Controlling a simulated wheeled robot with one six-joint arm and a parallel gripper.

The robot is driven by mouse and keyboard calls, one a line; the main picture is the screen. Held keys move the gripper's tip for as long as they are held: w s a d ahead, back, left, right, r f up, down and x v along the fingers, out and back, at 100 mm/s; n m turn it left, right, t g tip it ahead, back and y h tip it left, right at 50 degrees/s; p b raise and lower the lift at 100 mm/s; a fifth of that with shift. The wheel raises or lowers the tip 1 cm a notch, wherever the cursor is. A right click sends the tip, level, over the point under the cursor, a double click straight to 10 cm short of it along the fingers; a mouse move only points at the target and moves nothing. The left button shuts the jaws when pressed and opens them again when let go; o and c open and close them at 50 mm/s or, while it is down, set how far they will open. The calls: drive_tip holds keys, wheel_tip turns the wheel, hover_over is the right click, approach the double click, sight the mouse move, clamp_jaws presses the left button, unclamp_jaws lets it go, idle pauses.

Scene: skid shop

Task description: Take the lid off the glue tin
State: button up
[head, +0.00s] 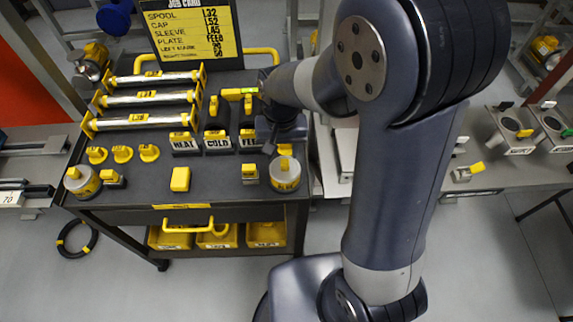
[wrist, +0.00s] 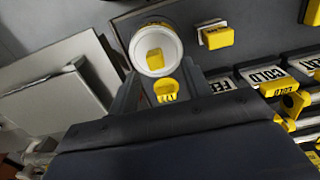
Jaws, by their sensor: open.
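A round tin with a pale lid and a yellow knob (head: 285,176) stands at the front right corner of the dark cart top. In the wrist view the tin (wrist: 172,66) is seen from above, just past my fingertips, with its lid on. No glue lettering is readable on it. A yellow labelled piece (wrist: 166,91) shows between my fingers, on the near side of the tin. My gripper (wrist: 160,82) is open, its two fingers apart with nothing held. In the head view my gripper (head: 275,140) is just behind the tin, partly hidden by my arm.
A similar tin (head: 82,182) stands at the cart's front left. Labelled blocks, including a COLD block (head: 217,142), stand close to my gripper. A yellow block (head: 180,179) lies mid-cart. A bench (head: 480,150) lies to the right.

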sight(285, 163)
drive_tip(key=shift+s+d+f+p, duration=0.1)
drive_tip(key=shift+d+f+p, duration=0.1)
drive_tip(key=shift+f, duration=1.1)
drive_tip(key=shift+s+d+f+p, duration=0.1)
drive_tip(key=shift+d+f+p, duration=0.05)
drive_tip(key=shift+f, duration=1.15)
drive_tip(key=shift+c, duration=0.5)
drive_tip(key=shift+w, duration=0.1)
clamp_jaws()
